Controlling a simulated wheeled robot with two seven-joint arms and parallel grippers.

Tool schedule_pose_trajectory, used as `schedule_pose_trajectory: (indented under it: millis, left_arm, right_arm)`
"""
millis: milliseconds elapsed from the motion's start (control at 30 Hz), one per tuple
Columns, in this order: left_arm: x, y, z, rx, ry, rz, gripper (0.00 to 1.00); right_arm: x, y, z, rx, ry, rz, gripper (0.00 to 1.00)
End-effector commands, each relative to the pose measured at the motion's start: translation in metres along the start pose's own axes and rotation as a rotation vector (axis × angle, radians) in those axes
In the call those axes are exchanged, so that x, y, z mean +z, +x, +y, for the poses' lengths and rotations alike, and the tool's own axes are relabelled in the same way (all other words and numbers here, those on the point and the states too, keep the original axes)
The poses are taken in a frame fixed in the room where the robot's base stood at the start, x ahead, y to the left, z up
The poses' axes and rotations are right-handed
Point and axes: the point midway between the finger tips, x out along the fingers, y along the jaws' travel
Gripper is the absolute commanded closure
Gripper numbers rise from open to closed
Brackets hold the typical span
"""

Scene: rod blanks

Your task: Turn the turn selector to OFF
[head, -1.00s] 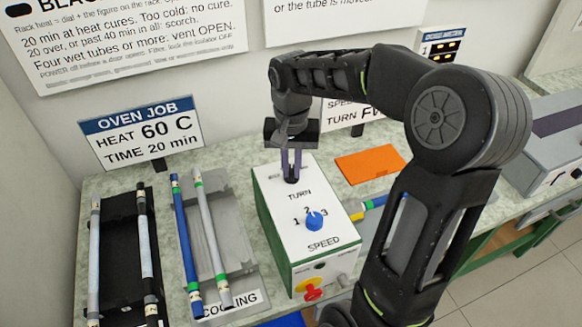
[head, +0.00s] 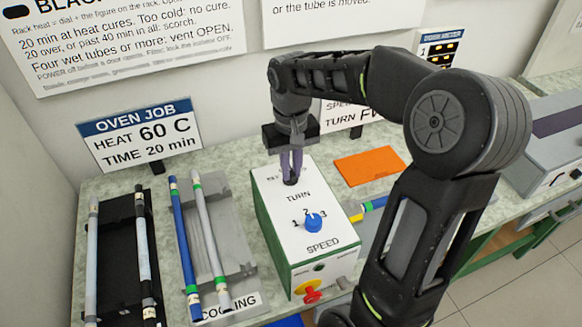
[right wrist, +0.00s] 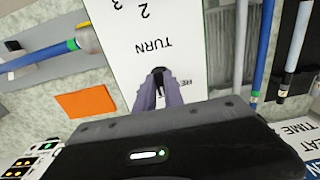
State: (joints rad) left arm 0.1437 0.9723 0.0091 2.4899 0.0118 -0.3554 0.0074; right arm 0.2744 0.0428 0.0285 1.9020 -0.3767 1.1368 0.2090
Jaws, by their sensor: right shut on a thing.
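The turn selector (right wrist: 158,71) is a small dark knob on the white top of the green-sided box (head: 272,215), above the printed word TURN. My right gripper (head: 291,181) points down at it from above, its fingers shut on the knob. The right wrist view also shows the two purple-grey fingers (right wrist: 160,88) around it. The fingers hide most of the knob and part of the lettering beside it, so its setting cannot be read. The blue SPEED knob (head: 313,222) sits nearer on the same top. My left gripper is not in view.
A red knob on yellow (head: 311,292) is on the box's front. Racks with rods (head: 217,240) lie left of the box. An orange sheet (head: 370,165) lies on the bench to the right. An OVEN JOB sign (head: 143,135) stands behind.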

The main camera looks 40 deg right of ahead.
Motion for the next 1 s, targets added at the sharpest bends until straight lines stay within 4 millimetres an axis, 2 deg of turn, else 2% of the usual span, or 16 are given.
schedule_pose_trajectory:
  millis: [67,100,367,733,867,1000]
  left_arm:
    - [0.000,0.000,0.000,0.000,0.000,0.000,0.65]
    - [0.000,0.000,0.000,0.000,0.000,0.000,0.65]
    - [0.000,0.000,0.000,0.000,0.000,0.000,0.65]
    - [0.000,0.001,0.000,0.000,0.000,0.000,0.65]
    - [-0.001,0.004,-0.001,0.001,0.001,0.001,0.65]
    - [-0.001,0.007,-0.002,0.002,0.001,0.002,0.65]
  right_arm:
    - [0.000,-0.001,0.000,0.000,0.001,0.002,1.00]
    - [0.000,-0.001,0.000,0.000,0.001,0.002,0.87]
    - [0.000,0.000,0.000,0.000,0.002,0.001,0.65]
    - [-0.001,-0.006,0.000,0.000,0.002,0.003,0.65]
    - [-0.001,-0.021,0.000,-0.001,0.003,0.005,0.65]
    - [-0.001,-0.045,0.000,-0.001,0.002,0.005,0.65]
